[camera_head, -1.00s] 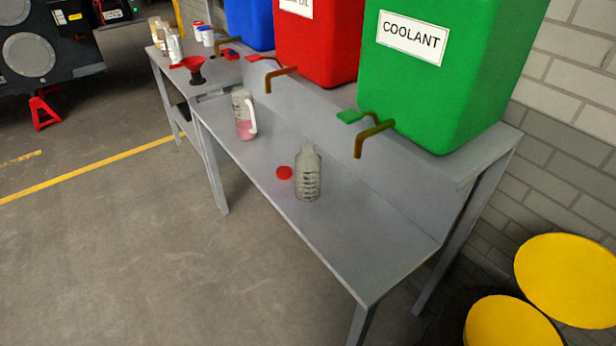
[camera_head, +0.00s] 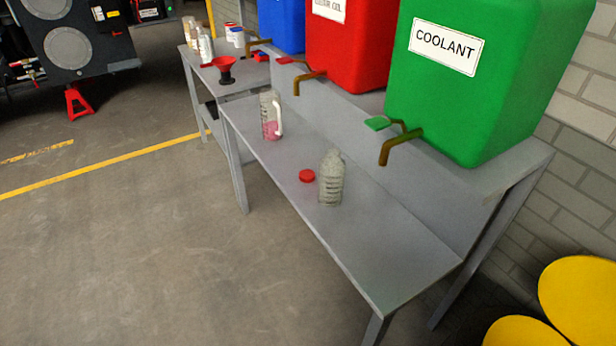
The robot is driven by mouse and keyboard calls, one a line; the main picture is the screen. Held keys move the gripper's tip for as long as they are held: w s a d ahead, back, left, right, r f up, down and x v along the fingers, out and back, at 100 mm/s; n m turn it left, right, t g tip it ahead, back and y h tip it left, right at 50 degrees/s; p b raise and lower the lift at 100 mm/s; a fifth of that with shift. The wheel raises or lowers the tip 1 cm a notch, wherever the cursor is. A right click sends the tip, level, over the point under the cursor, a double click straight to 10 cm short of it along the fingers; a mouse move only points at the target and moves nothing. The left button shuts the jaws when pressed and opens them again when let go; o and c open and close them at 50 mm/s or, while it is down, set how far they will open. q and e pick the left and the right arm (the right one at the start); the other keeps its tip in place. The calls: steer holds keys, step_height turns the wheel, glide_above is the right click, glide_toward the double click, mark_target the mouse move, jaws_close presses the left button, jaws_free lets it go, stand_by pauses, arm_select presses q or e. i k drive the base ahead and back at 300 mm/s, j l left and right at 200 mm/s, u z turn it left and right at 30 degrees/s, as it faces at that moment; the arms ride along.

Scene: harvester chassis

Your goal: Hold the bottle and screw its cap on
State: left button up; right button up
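A clear, greyish ribbed bottle (camera_head: 331,180) stands upright on the grey metal bench (camera_head: 390,252). No cap is on its neck. A red cap (camera_head: 307,176) lies on the bench just left of the bottle, close to the front edge. Neither of my grippers is in the head view.
A clear jug (camera_head: 270,116) with pink liquid stands farther back on the bench. Brass taps (camera_head: 398,146) reach over it from the green coolant tank (camera_head: 478,75) and red tank (camera_head: 350,45). A red funnel (camera_head: 225,70) stands farther left. Yellow drums (camera_head: 580,300) are at right; floor in front is clear.

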mark_target(331, 167)
steer(key=j+z, duration=0.25)
steer(key=j, duration=0.2)
steer(key=j+z, duration=0.2)
steer(key=j, duration=0.2)
steer(key=k+j+z, duration=0.25)
steer(key=j, duration=0.15)
steer(key=j+z, duration=0.2)
steer(key=j, duration=0.2)
steer(key=k+j+z, duration=0.25)
steer(key=j, duration=0.15)
steer(key=i, duration=0.1)
